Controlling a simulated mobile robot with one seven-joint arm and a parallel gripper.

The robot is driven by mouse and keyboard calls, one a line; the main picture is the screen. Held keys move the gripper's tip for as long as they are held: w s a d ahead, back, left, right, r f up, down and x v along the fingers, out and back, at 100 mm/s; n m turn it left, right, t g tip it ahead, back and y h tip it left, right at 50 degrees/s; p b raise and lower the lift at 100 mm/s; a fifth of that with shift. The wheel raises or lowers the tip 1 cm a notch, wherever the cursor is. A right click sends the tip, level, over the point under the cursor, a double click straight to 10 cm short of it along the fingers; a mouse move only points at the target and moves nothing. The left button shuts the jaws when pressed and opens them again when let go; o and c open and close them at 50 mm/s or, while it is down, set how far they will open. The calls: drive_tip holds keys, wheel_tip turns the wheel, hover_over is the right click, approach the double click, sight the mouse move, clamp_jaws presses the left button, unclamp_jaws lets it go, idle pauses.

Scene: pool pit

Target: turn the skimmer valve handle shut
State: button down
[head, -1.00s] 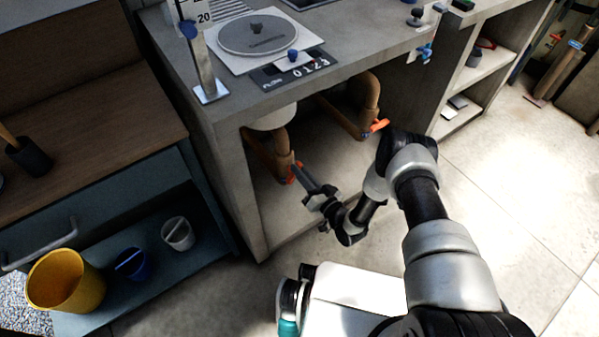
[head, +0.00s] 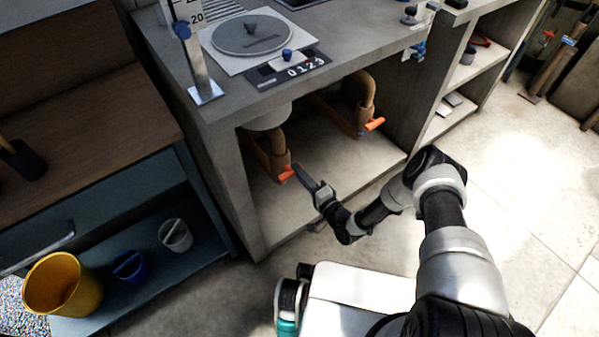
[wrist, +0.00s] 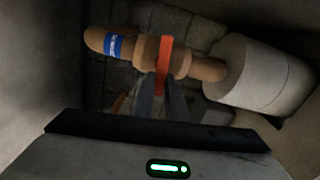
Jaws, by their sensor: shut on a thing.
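An orange valve handle (head: 287,174) sits on the left copper-coloured pipe (head: 281,146) under the counter. In the wrist view the same handle (wrist: 164,60) stands upright across the pipe, beside a blue label (wrist: 120,46) whose text I cannot read. My gripper (head: 297,172) reaches in from the right and is shut on this handle; its two fingers (wrist: 161,92) lie either side of the handle's lower end. A second orange handle (head: 375,124) sits on the right pipe (head: 366,92), apart from my gripper. No readable name shows on either valve.
A pale cylinder (wrist: 262,75) stands close right of the handle in the wrist view. The concrete counter (head: 225,115) encloses the pipes, with its side wall close on the left. A yellow bucket (head: 52,290) stands on the low blue shelf.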

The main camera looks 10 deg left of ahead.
drive_tip(key=shift+w+m, duration=0.1)
drive_tip(key=shift+m, duration=0.5)
drive_tip(key=shift+a, duration=0.1)
drive_tip(key=c, duration=1.8)
unclamp_jaws()
drive_tip(key=shift+f, duration=0.15)
drive_tip(key=shift+o, duration=0.2)
